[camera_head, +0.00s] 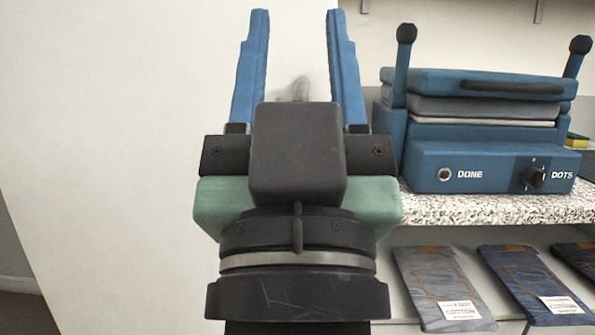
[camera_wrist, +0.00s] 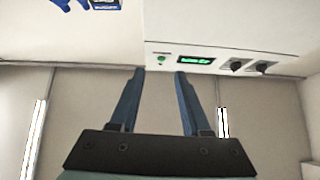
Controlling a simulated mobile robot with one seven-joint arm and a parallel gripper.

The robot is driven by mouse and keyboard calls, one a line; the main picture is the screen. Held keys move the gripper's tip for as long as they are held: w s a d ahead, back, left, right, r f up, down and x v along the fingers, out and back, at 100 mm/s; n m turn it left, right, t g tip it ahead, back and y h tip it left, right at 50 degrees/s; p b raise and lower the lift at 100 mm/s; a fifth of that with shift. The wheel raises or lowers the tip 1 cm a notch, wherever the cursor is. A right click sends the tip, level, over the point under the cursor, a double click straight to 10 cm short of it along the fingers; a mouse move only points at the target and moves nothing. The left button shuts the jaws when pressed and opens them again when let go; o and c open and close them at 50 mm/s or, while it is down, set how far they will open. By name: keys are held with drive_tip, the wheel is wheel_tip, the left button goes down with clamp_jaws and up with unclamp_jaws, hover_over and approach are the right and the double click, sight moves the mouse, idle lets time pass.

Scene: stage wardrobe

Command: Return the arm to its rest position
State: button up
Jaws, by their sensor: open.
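My gripper (camera_head: 297,62) is raised in the middle of the head view, its two blue fingers pointing up and spread apart. Nothing is between the fingers. In the wrist view the gripper (camera_wrist: 160,76) also shows open and empty, with its fingertips appearing near the lower edge of a white panel (camera_wrist: 222,32) with a green display and dark knobs. I cannot tell how far the panel is from the fingertips.
A blue press-like machine (camera_head: 487,130) stands on a speckled shelf (camera_head: 495,208) at the right. Folded grey jeans (camera_head: 432,282) and blue jeans (camera_head: 530,280) with labels lie below. A pale wall or panel (camera_head: 110,150) fills the left. Lit strips (camera_wrist: 33,140) show in the wrist view.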

wheel_tip(320, 180, up, 41)
drive_tip(key=s+t+p, duration=0.1)
drive_tip(key=p, duration=3.6)
drive_tip(key=shift+s, duration=0.4)
